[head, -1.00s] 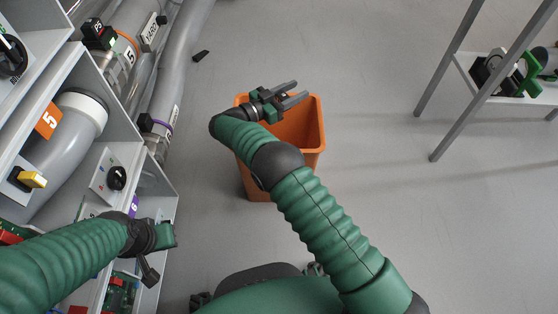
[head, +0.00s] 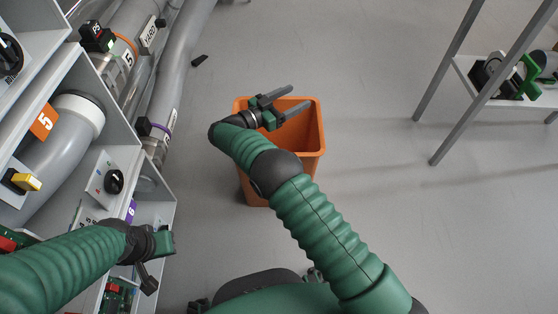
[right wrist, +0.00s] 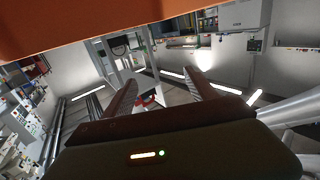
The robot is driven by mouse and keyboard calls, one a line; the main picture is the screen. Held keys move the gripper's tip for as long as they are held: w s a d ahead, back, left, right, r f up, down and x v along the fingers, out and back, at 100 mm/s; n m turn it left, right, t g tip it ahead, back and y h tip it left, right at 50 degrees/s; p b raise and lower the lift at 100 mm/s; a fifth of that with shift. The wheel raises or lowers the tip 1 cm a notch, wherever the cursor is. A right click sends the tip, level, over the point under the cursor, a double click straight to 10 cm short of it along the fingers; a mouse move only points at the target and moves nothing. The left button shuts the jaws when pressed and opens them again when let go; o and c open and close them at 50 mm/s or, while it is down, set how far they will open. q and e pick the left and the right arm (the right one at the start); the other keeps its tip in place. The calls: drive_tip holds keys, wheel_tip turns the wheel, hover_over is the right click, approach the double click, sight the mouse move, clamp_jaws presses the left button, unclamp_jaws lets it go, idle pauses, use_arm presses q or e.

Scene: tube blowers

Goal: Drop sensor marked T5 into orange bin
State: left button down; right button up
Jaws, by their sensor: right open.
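The orange bin (head: 257,188) stands on the floor in the middle of the head view; its orange wall (right wrist: 90,22) also crosses the top of the right wrist view. My right gripper (head: 299,97) is over the bin's mouth, open, with nothing seen between its fingers. Its spread fingers (right wrist: 162,88) also show in the right wrist view. My left gripper (head: 160,258) is beside the shelves at lower left; its jaw state is unclear. I cannot make out a sensor marked T5. The bin's bottom is partly hidden by my right arm.
Pipes (head: 172,80) and a grey cabinet (head: 150,150) line the left side. A black device marked P5 (head: 97,36) sits on a pipe. A metal rack (head: 450,110) stands at right. Floor between is clear.

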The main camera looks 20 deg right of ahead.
wheel_tip(320, 180, up, 5)
drive_tip(key=p, duration=0.4)
drive_tip(key=s+a+p, duration=0.2)
drive_tip(key=s+p, duration=0.1)
drive_tip(key=s, duration=0.4)
drive_tip(key=s+a+p, duration=0.3)
drive_tip(key=s+p, duration=0.1)
drive_tip(key=s, duration=0.4)
drive_tip(key=shift+f, duration=0.3)
drive_tip(key=shift+s+a, duration=0.1)
